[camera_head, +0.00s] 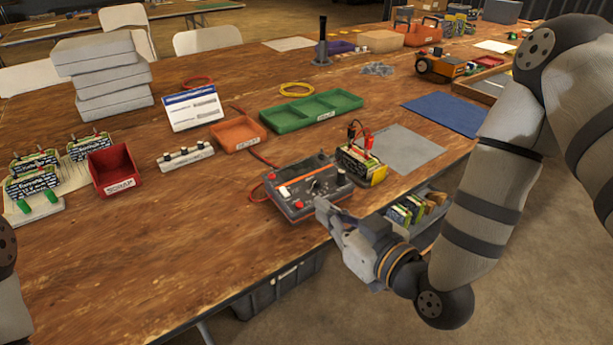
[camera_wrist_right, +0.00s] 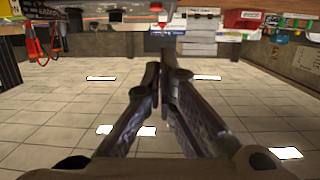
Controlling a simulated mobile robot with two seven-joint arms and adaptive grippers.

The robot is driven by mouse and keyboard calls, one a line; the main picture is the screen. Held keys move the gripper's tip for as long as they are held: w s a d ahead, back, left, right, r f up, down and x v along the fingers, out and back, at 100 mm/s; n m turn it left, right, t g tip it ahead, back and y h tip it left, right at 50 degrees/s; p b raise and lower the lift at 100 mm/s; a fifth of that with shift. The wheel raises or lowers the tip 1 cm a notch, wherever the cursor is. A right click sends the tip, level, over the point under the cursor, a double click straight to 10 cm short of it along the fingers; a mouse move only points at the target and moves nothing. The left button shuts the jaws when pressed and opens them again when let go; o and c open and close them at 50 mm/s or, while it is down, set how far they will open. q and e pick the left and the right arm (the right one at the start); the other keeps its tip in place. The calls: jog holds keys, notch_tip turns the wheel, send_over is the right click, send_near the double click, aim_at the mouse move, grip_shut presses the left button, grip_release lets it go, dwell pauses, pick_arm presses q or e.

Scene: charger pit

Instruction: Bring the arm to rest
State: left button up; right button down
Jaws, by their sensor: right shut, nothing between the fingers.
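My right arm (camera_head: 490,200) comes in from the right, over the table's front edge. My right gripper (camera_head: 322,205) is shut and empty, its fingertips close to the near right corner of the grey charger (camera_head: 300,188); I cannot tell whether they touch it. In the right wrist view, the gripper's fingers (camera_wrist_right: 164,55) meet at the tips with nothing between them. Just right of the charger, a battery pack (camera_head: 358,166) stands with a red and a black clip on top. Only a sliver of my left arm (camera_head: 8,270) shows at the left edge; its gripper is out of the picture.
The wooden table (camera_head: 160,270) is clear at its front left. Behind the charger are a green tray (camera_head: 311,110) and an orange tray (camera_head: 238,133). A bin with packs (camera_head: 410,215) sits below the front edge.

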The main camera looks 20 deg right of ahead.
jog(key=s+f+m+g+h, duration=0.1)
jog(key=s+f+g+h, duration=0.1)
jog(key=s+f+g, duration=0.9)
jog(key=s+d+f+m+g+h, duration=0.1)
jog(key=s+f, duration=0.3)
jog(key=s, duration=0.4)
jog(key=s+d+f+m+g+h, duration=0.1)
jog(key=s+d+f+g, duration=0.2)
jog(key=s, duration=0.5)
jog(key=s+d+f+m+g+h, duration=0.1)
jog(key=s+d+f+g, duration=0.1)
jog(key=s+f, duration=0.3)
jog(key=s, duration=0.4)
jog(key=shift+d+f+g, duration=0.15)
jog(key=shift+d+g, duration=0.15)
jog(key=shift+d, duration=0.1)
